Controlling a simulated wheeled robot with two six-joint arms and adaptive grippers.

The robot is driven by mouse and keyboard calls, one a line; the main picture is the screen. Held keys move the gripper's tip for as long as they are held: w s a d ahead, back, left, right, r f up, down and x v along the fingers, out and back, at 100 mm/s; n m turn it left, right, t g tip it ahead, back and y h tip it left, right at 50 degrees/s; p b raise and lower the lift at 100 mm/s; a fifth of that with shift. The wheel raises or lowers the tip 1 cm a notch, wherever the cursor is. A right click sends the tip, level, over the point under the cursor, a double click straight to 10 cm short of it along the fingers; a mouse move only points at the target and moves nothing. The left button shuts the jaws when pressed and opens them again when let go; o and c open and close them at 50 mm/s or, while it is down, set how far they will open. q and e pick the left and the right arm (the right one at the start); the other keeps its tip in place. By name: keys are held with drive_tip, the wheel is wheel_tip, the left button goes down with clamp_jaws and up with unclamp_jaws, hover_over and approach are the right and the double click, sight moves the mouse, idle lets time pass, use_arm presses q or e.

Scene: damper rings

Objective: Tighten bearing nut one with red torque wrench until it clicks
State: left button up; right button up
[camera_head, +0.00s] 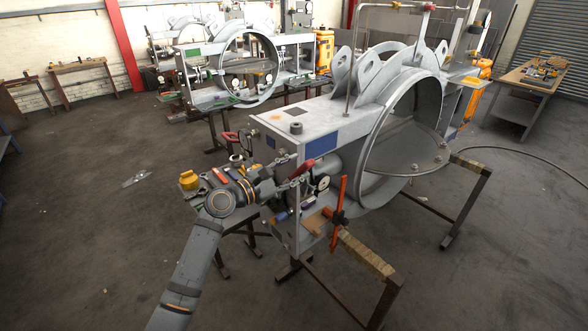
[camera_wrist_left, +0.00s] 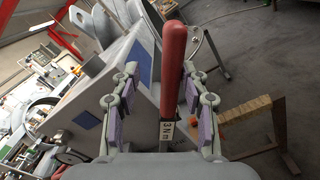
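The red torque wrench (camera_wrist_left: 173,70) shows in the left wrist view as a long red handle with a "3 N m" label below it. It also shows in the head view (camera_head: 302,170) beside the near end of the grey damper frame (camera_head: 320,119). My left gripper (camera_head: 291,183) is at the wrench. In the left wrist view its fingers (camera_wrist_left: 160,85) are spread on both sides of the handle, with a visible gap at the left finger. The wrench's head is hidden, and I cannot tell whether it sits on a nut. I cannot make out bearing nut one. My right gripper is not in view.
A tool stand with a yellow pot (camera_head: 189,180) and several coloured tools is left of the gripper. A trestle (camera_head: 367,255) supports the frame. The floor in front is clear.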

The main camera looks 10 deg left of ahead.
use_arm(q)
drive_tip(key=shift+c, duration=0.9)
drive_tip(key=s+d+f+m+b, duration=0.4)
drive_tip(key=d+f+b, duration=0.1)
drive_tip(key=f+b, duration=0.1)
drive_tip(key=shift+d+f+m, duration=0.15)
drive_tip(key=shift+f+m, duration=0.15)
drive_tip(key=shift+f, duration=0.3)
drive_tip(key=shift+d, duration=0.1)
idle(0.4)
drive_tip(key=shift+f, duration=0.1)
drive_tip(key=shift+s+d+f+m+b, duration=0.15)
drive_tip(key=shift+f+m+b, duration=0.05)
drive_tip(key=shift+f+b, duration=0.2)
drive_tip(key=shift+s+d+f+m+b, duration=0.1)
drive_tip(key=shift+s+f+m+b, duration=0.05)
drive_tip(key=shift+f+m+b, duration=0.15)
